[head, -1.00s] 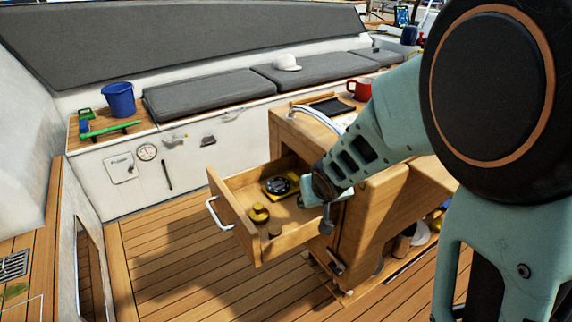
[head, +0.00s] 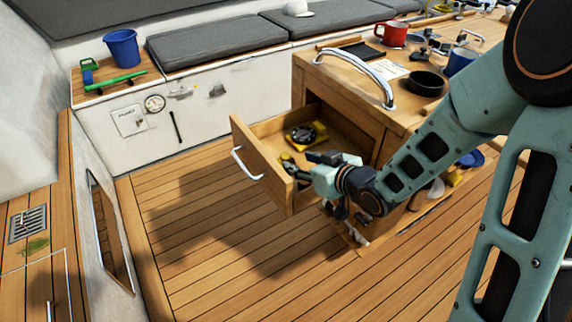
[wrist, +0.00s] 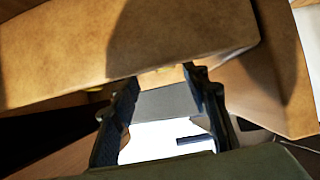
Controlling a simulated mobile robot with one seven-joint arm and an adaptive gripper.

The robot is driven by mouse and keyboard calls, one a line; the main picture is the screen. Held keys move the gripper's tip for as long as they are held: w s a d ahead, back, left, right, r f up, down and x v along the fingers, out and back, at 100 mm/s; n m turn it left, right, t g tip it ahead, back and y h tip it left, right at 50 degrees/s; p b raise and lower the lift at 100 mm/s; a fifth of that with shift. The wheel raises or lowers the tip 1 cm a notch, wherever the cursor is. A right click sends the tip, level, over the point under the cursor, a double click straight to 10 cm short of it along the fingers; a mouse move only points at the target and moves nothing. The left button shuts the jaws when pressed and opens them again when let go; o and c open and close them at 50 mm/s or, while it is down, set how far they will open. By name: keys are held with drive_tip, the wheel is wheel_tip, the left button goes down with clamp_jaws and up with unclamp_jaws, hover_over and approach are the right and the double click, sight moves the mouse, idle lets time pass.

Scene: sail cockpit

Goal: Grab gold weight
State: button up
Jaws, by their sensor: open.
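The open wooden drawer (head: 253,172) is pulled out of the cabinet. A small yellow-gold piece, probably the gold weight (head: 286,157), shows inside near the drawer front, mostly hidden by my gripper (head: 298,168). My gripper is open and reaches in over the drawer's near side, pointing left.
The cabinet top (head: 345,75) holds a red mug (head: 391,34), a black bowl (head: 426,83) and a curved metal rail (head: 368,72). A blue bucket (head: 122,47) stands on the far bench. The deck left of the drawer is clear.

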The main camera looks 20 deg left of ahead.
sight(287, 157)
drive_tip(key=shift+x, duration=0.95)
drive_tip(key=x, duration=0.2)
drive_tip(key=b+x, duration=0.1)
drive_tip(key=x, duration=0.1)
drive_tip(key=shift+s+a+r, duration=0.1)
drive_tip(key=shift+a+r, duration=0.1)
drive_tip(key=shift+a, duration=0.2)
drive_tip(key=shift+w+a+f, duration=0.2)
drive_tip(key=shift+w+a, duration=0.2)
drive_tip(key=shift+c, duration=0.6)
clamp_jaws()
